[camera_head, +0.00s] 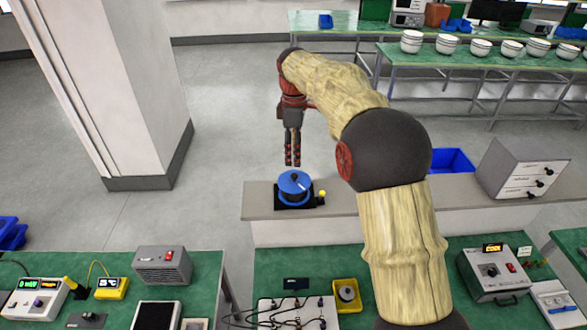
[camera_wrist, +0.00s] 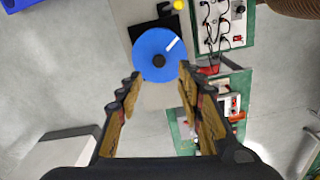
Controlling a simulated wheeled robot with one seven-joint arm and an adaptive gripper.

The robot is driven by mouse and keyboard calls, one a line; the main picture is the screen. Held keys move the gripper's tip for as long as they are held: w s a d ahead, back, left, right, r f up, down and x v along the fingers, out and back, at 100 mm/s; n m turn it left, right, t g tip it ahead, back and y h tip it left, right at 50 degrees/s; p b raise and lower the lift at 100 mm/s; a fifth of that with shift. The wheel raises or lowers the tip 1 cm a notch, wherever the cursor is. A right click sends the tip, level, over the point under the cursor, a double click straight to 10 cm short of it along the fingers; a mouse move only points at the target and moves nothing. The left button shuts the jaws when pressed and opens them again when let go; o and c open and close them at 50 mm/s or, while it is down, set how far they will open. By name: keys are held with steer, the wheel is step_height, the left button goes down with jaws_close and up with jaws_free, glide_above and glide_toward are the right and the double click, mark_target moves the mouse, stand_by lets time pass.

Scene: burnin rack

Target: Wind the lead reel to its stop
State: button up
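The lead reel (camera_head: 294,186) is a blue disc with a dark hub and a white stripe, on a black base on the grey counter. A small yellow knob (camera_head: 322,194) is at the base's right side. In the wrist view the reel (camera_wrist: 160,52) lies beyond my fingertips, its stripe toward the upper right, with the yellow knob (camera_wrist: 179,5) at the top edge. My gripper (camera_head: 292,162) points down above the reel, apart from it. In the wrist view its fingers (camera_wrist: 158,88) are spread with nothing between them.
The grey counter (camera_head: 262,212) is mostly clear left of the reel. Green benches with instruments stand in front, including a white lead panel (camera_head: 290,314). A white pillar (camera_head: 120,90) stands at left.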

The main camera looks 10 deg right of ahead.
mark_target(294, 175)
steer(key=shift+w+f+p, duration=0.1)
steer(key=shift+f+p, duration=0.45)
steer(key=shift+f, duration=3.4)
steer(key=shift+c, duration=1.3)
jaws_close()
